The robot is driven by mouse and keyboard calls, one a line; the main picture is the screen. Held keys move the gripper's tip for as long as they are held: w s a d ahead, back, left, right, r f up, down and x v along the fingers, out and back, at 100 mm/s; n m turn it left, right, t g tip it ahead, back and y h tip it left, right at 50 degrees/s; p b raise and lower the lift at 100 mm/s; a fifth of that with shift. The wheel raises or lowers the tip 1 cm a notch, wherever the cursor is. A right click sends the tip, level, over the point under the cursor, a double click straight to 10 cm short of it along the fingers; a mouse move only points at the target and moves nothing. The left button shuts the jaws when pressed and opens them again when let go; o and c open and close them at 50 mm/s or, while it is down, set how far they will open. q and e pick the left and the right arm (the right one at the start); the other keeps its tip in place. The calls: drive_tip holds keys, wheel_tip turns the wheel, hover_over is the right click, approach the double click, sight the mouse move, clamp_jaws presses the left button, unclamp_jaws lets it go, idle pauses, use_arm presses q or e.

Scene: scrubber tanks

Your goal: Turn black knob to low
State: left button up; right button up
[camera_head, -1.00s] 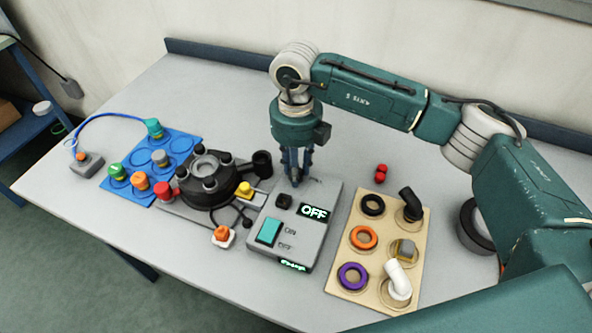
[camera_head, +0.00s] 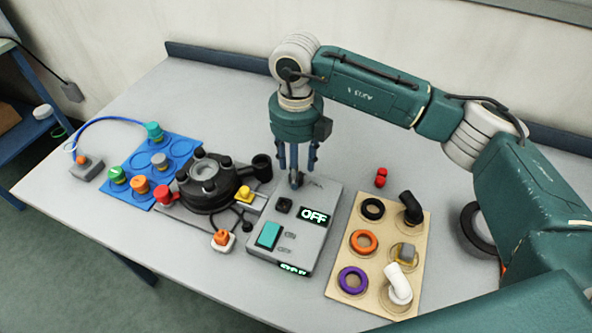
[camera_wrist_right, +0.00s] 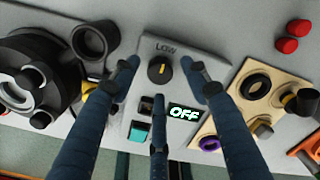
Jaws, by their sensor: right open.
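The black knob (camera_wrist_right: 161,70) with a yellow pointer line sits on the grey control box (camera_head: 322,230). In the right wrist view, the word LOW is printed near the knob's upper edge. In the head view the knob (camera_head: 296,181) is small and partly hidden by the fingers. My right gripper (camera_head: 297,164) points down above the knob. In the wrist view its fingers (camera_wrist_right: 160,80) are spread open around the knob's outline, with nothing held between them. My left gripper is not in view.
The box has an OFF display (camera_head: 314,215), a teal rocker switch (camera_head: 269,234) and a small black button (camera_head: 284,205). A black round device (camera_head: 206,184) stands left. A beige ring board (camera_head: 385,217) lies right. Two red pieces (camera_head: 381,177) lie behind it.

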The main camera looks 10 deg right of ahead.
wheel_tip(320, 180, up, 10)
idle(0.3)
idle(0.4)
